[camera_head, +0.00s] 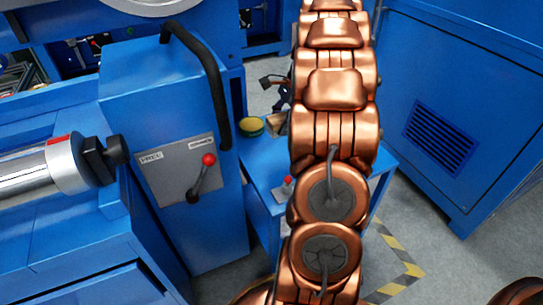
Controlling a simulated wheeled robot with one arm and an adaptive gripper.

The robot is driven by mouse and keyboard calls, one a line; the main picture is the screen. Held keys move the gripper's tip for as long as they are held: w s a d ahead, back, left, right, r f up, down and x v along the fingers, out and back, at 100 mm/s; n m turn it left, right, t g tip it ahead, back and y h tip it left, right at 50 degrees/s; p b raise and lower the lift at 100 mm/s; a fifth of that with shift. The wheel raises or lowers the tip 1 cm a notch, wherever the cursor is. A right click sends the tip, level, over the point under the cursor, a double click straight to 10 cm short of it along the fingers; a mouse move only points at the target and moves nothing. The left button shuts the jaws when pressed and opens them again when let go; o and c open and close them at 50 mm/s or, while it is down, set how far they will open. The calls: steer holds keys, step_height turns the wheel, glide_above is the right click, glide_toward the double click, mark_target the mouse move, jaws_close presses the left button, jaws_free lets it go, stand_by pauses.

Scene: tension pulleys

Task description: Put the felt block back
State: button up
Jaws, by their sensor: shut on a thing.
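My gripper (279,108) is a small dark shape just left of my copper arm and partly hidden behind it. It is over the blue table (258,164) beside the machine. It is shut on a small tan-brown piece, which looks like the felt block (277,124), at its lower end. The arm hides the right side of the piece. I cannot tell whether the piece touches the table. A round yellow and dark green item (251,126) sits on the table just left of it.
A blue machine with a red-knobbed lever (208,160) and a black curved handle (205,70) stands close on the left. A small red-topped item (288,181) is near the table's front. A large blue cabinet (450,110) stands right, with grey floor between.

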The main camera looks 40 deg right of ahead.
mark_target(275, 158)
step_height(275, 158, down, 10)
steer(key=b, duration=0.3)
steer(key=shift+d, duration=0.1)
stand_by(0.3)
steer(key=o, duration=1.1)
steer(key=shift+f, duration=0.1)
steer(key=p+v, duration=0.4)
steer(key=v, duration=0.8)
steer(key=shift+s, duration=0.1)
